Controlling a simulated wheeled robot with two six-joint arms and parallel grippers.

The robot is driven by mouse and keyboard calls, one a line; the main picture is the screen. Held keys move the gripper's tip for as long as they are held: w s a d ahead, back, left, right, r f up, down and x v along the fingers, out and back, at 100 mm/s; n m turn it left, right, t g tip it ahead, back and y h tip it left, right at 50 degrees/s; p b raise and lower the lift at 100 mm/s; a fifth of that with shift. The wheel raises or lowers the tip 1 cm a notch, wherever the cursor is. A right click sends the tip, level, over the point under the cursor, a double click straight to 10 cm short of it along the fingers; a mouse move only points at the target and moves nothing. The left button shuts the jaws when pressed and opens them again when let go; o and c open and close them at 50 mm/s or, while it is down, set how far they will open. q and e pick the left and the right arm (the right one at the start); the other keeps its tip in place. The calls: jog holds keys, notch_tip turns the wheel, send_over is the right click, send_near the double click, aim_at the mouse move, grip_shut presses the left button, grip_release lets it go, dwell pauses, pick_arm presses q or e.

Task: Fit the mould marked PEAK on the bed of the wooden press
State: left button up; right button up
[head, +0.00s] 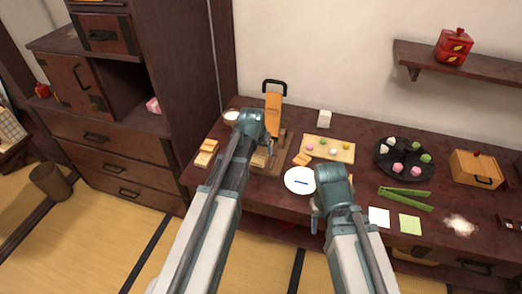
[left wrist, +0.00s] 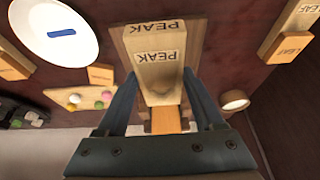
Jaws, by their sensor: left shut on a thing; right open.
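The pale wooden mould marked PEAK (left wrist: 157,72) is between the fingers of my left gripper (left wrist: 160,85), which is shut on it. A second PEAK marking shows just beyond the first on pale wood; I cannot tell whether it is the same piece. The wooden press (head: 272,104), with its orange arm and black handle, stands at the back left of the table. My left gripper (head: 252,124) is over the press and hides much of its bed and the mould. I cannot tell whether the mould touches the bed. My right gripper (head: 330,190) is open near the white plate.
The white plate (head: 299,181) with a blue mark lies right of the press. A wooden board of sweets (head: 345,152), a black tray (head: 382,165) and green tongs (head: 404,199) lie further right. Pale blocks (head: 206,153) lie left of the press; one is marked LEAF (left wrist: 291,47).

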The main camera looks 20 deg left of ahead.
pick_arm(q)
jog(key=b, duration=0.4)
send_over(261, 169)
jog(key=shift+w+f, duration=0.1)
jog(key=shift+f, duration=1.95)
jog(key=shift+f+b, duration=1.35)
jog(key=shift+f, duration=0.2)
jog(key=o, duration=1.4)
jog(key=shift+r, duration=0.15)
jog(key=p+v, duration=1.3)
jog(key=shift+s+r, duration=0.2)
jog(key=shift+r, duration=0.05)
jog(key=shift+f, duration=0.1)
